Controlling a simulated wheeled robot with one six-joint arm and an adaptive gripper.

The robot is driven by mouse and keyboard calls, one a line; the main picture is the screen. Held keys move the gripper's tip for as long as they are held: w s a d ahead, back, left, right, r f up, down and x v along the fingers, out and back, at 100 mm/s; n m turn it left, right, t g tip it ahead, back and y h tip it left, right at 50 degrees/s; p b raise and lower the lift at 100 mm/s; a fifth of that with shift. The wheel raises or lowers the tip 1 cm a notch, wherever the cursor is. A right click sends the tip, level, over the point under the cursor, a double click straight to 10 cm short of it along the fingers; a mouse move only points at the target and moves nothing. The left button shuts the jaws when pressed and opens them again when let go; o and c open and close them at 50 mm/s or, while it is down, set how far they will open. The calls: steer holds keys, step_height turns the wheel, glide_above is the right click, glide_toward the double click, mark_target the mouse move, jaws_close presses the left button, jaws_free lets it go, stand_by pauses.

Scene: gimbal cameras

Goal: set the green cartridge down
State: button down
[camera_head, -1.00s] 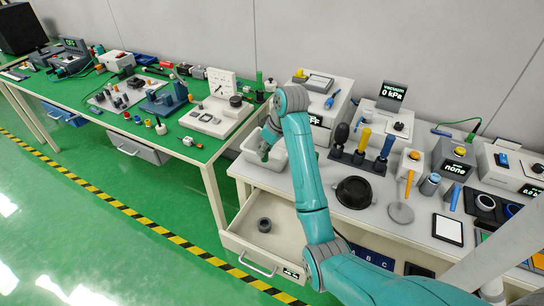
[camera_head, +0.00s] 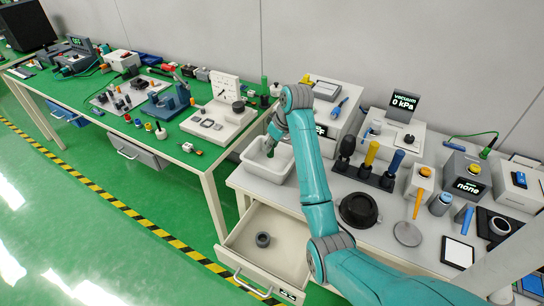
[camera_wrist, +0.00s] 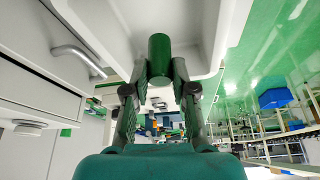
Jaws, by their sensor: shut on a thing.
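The green cartridge (camera_wrist: 159,58) is a plain green cylinder held at the fingertips of my gripper (camera_wrist: 160,82) in the wrist view. The two dark fingers are shut on its sides. In the head view my gripper (camera_head: 270,146) points down into or just above the white tray (camera_head: 250,168) at the bench's left end. The cartridge is small and partly hidden there by the gripper. I cannot tell whether it touches the tray floor.
Below the tray an open drawer (camera_head: 285,270) holds a dark ring (camera_head: 263,239). To the right are a tool holder (camera_head: 362,177), a black round dish (camera_head: 359,210) and several instruments. A green-topped bench (camera_head: 70,90) stands to the left.

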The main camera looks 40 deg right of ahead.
mark_target(273, 152)
steer(key=shift+f, duration=2.5)
steer(key=shift+f, duration=0.1)
steer(key=c, duration=0.9)
jaws_free()
steer(key=shift+c, duration=0.2)
